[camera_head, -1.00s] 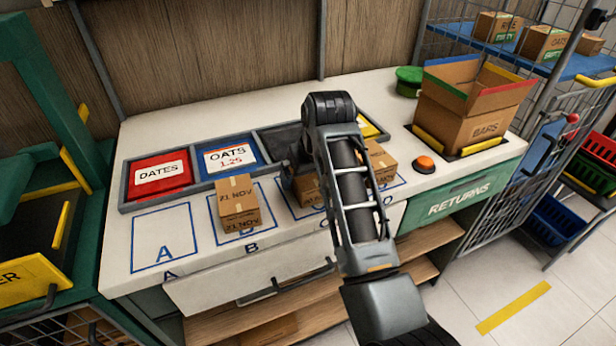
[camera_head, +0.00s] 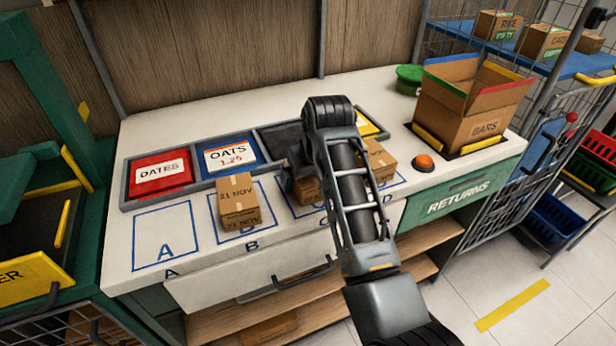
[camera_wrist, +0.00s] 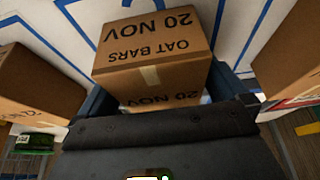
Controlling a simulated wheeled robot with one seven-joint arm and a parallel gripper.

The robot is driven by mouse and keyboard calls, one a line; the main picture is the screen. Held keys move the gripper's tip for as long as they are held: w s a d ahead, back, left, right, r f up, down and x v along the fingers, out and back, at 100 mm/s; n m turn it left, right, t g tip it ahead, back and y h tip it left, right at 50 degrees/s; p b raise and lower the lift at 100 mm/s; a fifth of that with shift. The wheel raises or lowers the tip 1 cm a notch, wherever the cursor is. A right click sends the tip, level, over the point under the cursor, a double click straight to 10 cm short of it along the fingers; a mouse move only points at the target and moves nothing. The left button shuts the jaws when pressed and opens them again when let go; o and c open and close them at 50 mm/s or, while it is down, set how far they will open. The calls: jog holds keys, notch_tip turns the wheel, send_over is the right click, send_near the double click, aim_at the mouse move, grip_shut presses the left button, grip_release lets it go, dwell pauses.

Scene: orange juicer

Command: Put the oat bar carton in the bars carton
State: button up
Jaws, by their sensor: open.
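The oat bar carton (camera_wrist: 155,45) is a brown box marked OAT BARS 20 NOV in the wrist view. My gripper (camera_wrist: 160,92) is open, with its fingers on either side of this carton; I cannot tell whether they touch it. In the head view, my gripper (camera_head: 298,186) is low over the counter at square C, and the carton (camera_head: 308,191) under it is mostly hidden by my arm. The bars carton (camera_head: 462,115) is an open brown box with coloured flaps, at the right back of the counter.
A 21 NOV carton (camera_head: 238,203) stands on square B, and another carton (camera_head: 381,160) is near square D. Dates (camera_head: 160,172) and oats (camera_head: 229,156) bins line the back. An orange button (camera_head: 424,163) is before the bars carton. Square A (camera_head: 165,235) is clear.

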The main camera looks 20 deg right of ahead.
jog(key=c, duration=1.1)
jog(key=shift+r, duration=0.1)
jog(key=shift+r+b, duration=0.25)
jog(key=shift+b, duration=0.1)
notch_tip(320, 180, up, 4)
jog(key=shift+d+r+b, duration=0.1)
jog(key=shift+b, duration=0.25)
jog(key=s+d+r+p, duration=0.1)
jog(key=s+d+r, duration=0.5)
jog(key=d, duration=0.3)
jog(key=shift+s+d+r, duration=0.25)
jog(key=shift+s+r, duration=0.05)
